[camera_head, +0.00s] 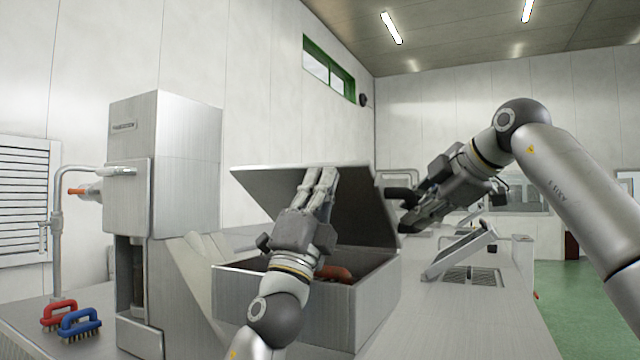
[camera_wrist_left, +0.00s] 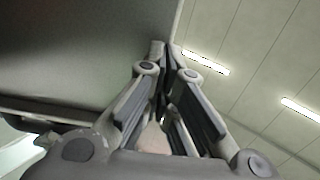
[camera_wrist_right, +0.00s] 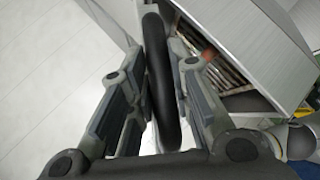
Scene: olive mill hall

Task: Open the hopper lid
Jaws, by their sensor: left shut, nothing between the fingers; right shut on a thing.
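The steel hopper lid (camera_head: 262,184) stands raised and tilted above the steel hopper box (camera_head: 372,305); its underside shows in the head view. It also fills the upper left of the left wrist view (camera_wrist_left: 85,50). My left gripper (camera_head: 326,173) is shut and empty, reaching over the box in front of the lid's underside; I cannot tell whether its tips touch the lid. My right gripper (camera_head: 392,200) is at the lid's right side, shut on a black handle (camera_wrist_right: 158,75). A reddish-brown thing (camera_head: 335,273) lies inside the hopper, partly hidden by my left gripper.
A tall steel machine (camera_head: 180,180) stands left of the hopper. A red brush (camera_head: 58,311) and a blue brush (camera_head: 80,325) lie on the counter at front left. A tilted panel (camera_head: 462,250) stands to the right.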

